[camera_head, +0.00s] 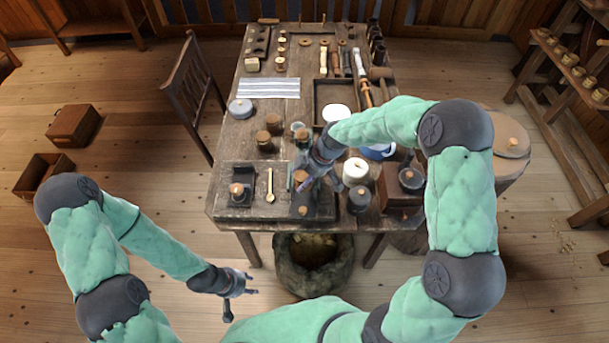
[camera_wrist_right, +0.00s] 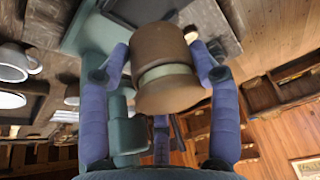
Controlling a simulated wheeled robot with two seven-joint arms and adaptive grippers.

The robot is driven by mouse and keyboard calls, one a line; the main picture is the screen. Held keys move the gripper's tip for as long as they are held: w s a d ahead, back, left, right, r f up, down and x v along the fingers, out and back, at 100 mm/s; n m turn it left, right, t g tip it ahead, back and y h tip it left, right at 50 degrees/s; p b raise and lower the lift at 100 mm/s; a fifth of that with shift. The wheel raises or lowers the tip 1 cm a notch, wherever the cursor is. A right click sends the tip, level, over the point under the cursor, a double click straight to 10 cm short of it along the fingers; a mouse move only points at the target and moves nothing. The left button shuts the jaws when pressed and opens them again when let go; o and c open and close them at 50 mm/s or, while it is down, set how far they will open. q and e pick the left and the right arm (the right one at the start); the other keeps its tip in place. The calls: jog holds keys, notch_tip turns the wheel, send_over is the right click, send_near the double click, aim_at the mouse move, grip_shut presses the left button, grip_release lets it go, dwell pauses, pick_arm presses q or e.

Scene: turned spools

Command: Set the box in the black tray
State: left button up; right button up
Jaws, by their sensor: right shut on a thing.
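The box (camera_wrist_right: 165,85) is round and brown with a pale band around its middle. My right gripper (camera_wrist_right: 168,68) is shut on it, one finger on each side. In the head view my right gripper (camera_head: 304,182) is over the front of the table, and the box is mostly hidden by it. A dark, shallow tray (camera_head: 282,211) lies at the table's front edge, below and around that gripper; I cannot tell whether the box touches it. My left gripper (camera_head: 255,284) is open and empty, low in front of the table, away from everything.
Brown jars (camera_head: 265,141), a white pot (camera_head: 355,171) and a dark pot (camera_head: 359,199) stand close by. A striped cloth (camera_head: 269,88) lies farther back. A sack (camera_head: 314,265) stands below the front edge.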

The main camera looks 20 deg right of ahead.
aim_at(305, 195)
jog(key=shift+f+b, duration=1.3)
jog(key=shift+f, duration=1.4)
jog(key=shift+f+b, duration=0.45)
jog(key=shift+f, duration=0.1)
jog(key=shift+s+f, duration=0.15)
jog(key=shift+f, duration=0.1)
jog(key=shift+s+a+f+b, duration=0.1)
jog(key=shift+f+b, duration=0.1)
jog(key=shift+b, duration=0.15)
jog(key=o, duration=1.2)
jog(key=shift+o, duration=0.7)
jog(key=shift+f, duration=0.1)
jog(key=shift+r, duration=0.25)
